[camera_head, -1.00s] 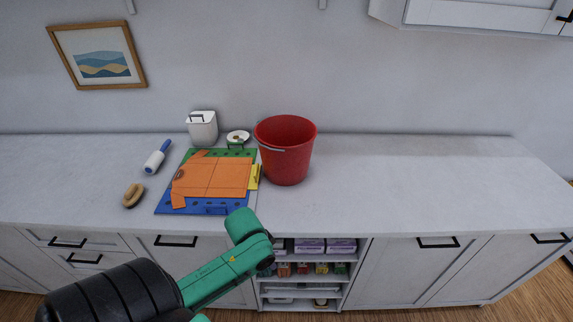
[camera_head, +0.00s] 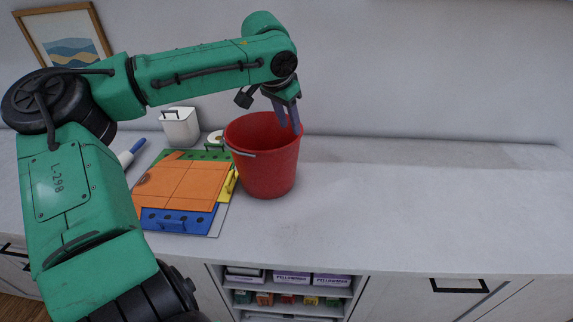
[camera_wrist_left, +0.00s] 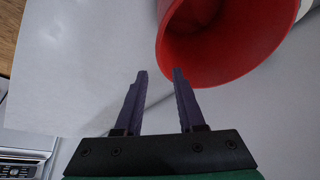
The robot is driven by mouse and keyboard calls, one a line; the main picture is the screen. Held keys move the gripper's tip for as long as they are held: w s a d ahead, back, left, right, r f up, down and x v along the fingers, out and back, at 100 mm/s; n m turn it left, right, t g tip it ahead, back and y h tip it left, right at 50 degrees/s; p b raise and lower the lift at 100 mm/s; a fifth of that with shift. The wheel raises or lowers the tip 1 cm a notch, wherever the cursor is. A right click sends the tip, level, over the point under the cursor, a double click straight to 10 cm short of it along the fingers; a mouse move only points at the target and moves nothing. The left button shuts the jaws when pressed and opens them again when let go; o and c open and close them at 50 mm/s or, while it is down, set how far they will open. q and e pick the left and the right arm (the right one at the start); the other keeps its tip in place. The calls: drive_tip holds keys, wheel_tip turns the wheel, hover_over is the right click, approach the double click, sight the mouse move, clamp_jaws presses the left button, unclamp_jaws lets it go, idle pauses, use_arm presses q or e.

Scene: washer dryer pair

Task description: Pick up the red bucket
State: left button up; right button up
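The red bucket (camera_head: 268,168) stands upright on the white counter, just right of the orange, green and blue board. Its thin handle rests against the left side of the rim. My left gripper (camera_head: 290,128) points down at the bucket's far right rim, with its dark fingers overlapping the rim in the head view. In the left wrist view the fingers (camera_wrist_left: 160,74) are apart with nothing between them. The bucket's open mouth (camera_wrist_left: 215,55) lies ahead and to the right there, close to the right finger. Contact cannot be told. My right gripper is out of view.
The board (camera_head: 186,187) with its latches lies left of the bucket. A white canister (camera_head: 179,128) and a small white dish (camera_head: 215,137) stand behind it. The counter (camera_head: 410,210) right of the bucket is clear. A wall is close behind; open shelves are below.

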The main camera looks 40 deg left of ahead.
sight(287, 148)
use_arm(q)
drive_tip(key=f, duration=0.2)
drive_tip(key=f+p, duration=0.1)
drive_tip(key=f, duration=0.2)
drive_tip(key=a+f+p, duration=0.1)
drive_tip(key=f, duration=0.1)
drive_tip(key=shift+f, duration=0.35)
drive_tip(key=p+x, duration=0.1)
drive_tip(key=x, duration=0.3)
drive_tip(key=shift+w+a+f+p, duration=0.15)
drive_tip(key=shift+w+a+p, duration=0.05)
drive_tip(key=shift+p, duration=0.1)
drive_tip(key=shift+s, duration=0.15)
drive_tip(key=shift+c, duration=0.8)
clamp_jaws()
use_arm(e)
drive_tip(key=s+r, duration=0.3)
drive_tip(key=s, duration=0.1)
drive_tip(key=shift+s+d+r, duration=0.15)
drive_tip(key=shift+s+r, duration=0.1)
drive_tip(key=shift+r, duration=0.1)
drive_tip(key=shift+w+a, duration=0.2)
